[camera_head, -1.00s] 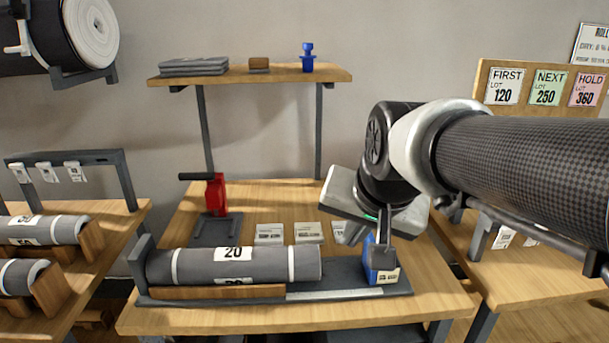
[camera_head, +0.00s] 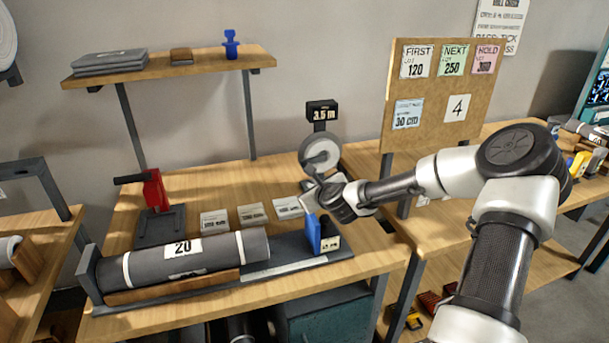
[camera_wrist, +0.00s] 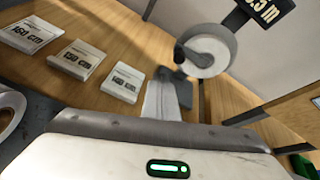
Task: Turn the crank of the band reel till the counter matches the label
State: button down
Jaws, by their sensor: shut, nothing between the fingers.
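The band reel (camera_head: 321,153) is a pale disc on a stand at the back right of the middle table. Its dark counter (camera_head: 322,112) reads 3.5 m. In the wrist view the reel (camera_wrist: 208,50) is just ahead, with a dark part, perhaps the crank, at its left edge. My gripper (camera_head: 308,187) is shut and empty, just below and in front of the reel. Whether it touches the crank cannot be told. A small label (camera_head: 330,243) sits on the blue-fronted block (camera_head: 313,233) at the end of the roll cradle; its print is too small to read surely.
A grey roll (camera_head: 185,259) marked 20 lies in the cradle. A board (camera_head: 440,75) with lot cards and a 4 card stands right of the reel. A shelf (camera_head: 170,66) hangs above.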

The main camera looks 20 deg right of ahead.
jog(key=w+d+f+m+h, duration=0.1)
jog(key=w+d+f+m, duration=0.1)
jog(key=w, duration=0.7)
jog(key=shift+d+f, duration=0.75)
jog(key=shift+d, duration=0.15)
jog(key=shift+a+r+m+b, duration=0.1)
jog(key=shift+r+m+b, duration=0.25)
jog(key=shift+m+b, duration=0.3)
notch_tip(320, 180, up, 4)
jog(key=m+y+b, duration=0.1)
jog(key=m+y, duration=0.2)
jog(key=shift+m, duration=0.25)
jog(key=shift+s+r, duration=0.1)
